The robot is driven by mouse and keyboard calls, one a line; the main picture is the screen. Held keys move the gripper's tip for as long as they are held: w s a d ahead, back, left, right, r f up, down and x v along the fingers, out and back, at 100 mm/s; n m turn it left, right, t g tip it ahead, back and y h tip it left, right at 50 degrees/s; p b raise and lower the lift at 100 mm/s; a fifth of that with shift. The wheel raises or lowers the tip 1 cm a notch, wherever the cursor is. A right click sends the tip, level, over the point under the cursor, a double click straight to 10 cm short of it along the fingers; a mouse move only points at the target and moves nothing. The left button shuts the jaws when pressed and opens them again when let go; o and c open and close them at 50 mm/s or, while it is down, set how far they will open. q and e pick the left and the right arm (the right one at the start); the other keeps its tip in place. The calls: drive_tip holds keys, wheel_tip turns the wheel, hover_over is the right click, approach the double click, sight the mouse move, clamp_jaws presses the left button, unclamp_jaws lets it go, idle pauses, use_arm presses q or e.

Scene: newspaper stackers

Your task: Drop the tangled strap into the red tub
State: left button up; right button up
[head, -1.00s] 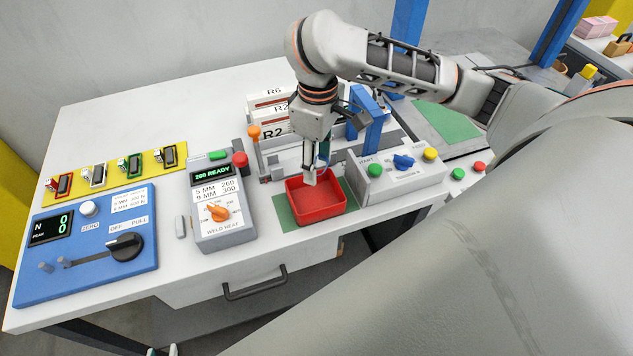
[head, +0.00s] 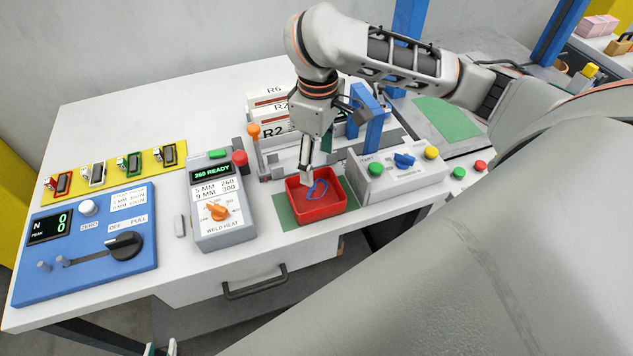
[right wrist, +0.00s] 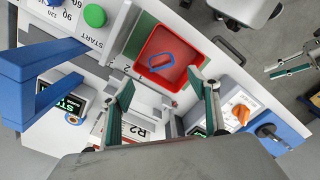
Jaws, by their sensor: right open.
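The blue tangled strap (head: 318,189) lies as a loop inside the red tub (head: 322,213). In the right wrist view the strap (right wrist: 161,62) is on the floor of the tub (right wrist: 196,57), inside its walls. My right gripper (head: 307,178) is above the tub's back part, pointing down. In the right wrist view its fingers (right wrist: 162,88) are spread with nothing between them. My left gripper (head: 161,350) shows only its fingertips at the bottom edge, off the bench's front. In the right wrist view its fingers (right wrist: 293,62) are apart and empty.
The tub stands on a green mat (head: 285,209) near the bench's front edge. A grey weld heat box (head: 217,205) stands to its left and a start button box (head: 397,180) to its right. White R2 panels (head: 274,131) and a blue post (head: 373,135) are close behind.

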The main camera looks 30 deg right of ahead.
wheel_tip(320, 180, up, 11)
idle(0.7)
drive_tip(key=shift+s, duration=0.15)
idle(0.3)
